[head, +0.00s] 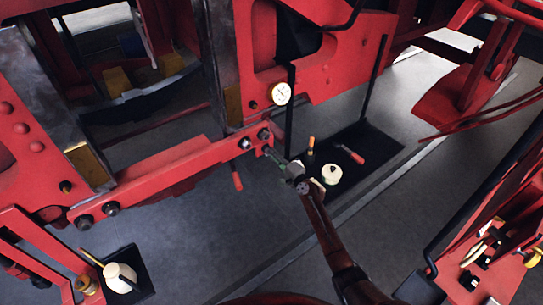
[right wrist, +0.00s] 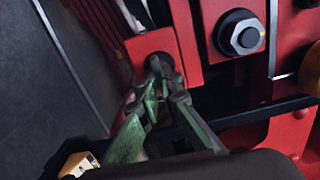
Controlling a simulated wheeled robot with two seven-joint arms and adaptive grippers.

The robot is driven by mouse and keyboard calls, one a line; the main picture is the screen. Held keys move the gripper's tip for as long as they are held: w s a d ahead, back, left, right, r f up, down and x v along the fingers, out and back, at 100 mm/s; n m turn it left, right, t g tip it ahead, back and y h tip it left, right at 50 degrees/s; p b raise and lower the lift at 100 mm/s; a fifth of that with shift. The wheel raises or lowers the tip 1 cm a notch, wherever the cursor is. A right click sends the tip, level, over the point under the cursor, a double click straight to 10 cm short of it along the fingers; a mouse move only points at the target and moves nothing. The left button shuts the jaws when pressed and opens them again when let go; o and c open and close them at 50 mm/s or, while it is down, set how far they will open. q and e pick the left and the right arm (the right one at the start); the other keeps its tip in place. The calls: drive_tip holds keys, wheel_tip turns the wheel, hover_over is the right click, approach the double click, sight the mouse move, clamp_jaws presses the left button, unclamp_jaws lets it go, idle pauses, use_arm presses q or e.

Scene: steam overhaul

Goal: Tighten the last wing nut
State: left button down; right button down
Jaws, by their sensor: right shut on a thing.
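My right gripper (head: 270,153) reaches in from the lower right in the head view, its tips against the right end of a red crossbar (head: 180,160). In the right wrist view the green fingers of the right gripper (right wrist: 157,72) close together on a small dark part, which looks like the wing nut (right wrist: 155,62), at a red plate. The fingers cover most of it, so its wings and seating cannot be made out. My left gripper is not in view.
A hex nut (right wrist: 238,36) sits close to the fingers. A dial gauge (head: 281,94) is above them. A black tray (head: 378,146) holds a red-handled tool (head: 349,153) and a pale round container (head: 332,173).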

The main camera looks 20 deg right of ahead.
drive_tip(key=shift+a, duration=0.1)
drive_tip(key=c, duration=2.1)
unclamp_jaws()
drive_tip(key=shift+s, duration=0.1)
drive_tip(key=v, duration=1.1)
drive_tip(key=shift+s, duration=0.4)
drive_tip(key=shift+d, duration=0.2)
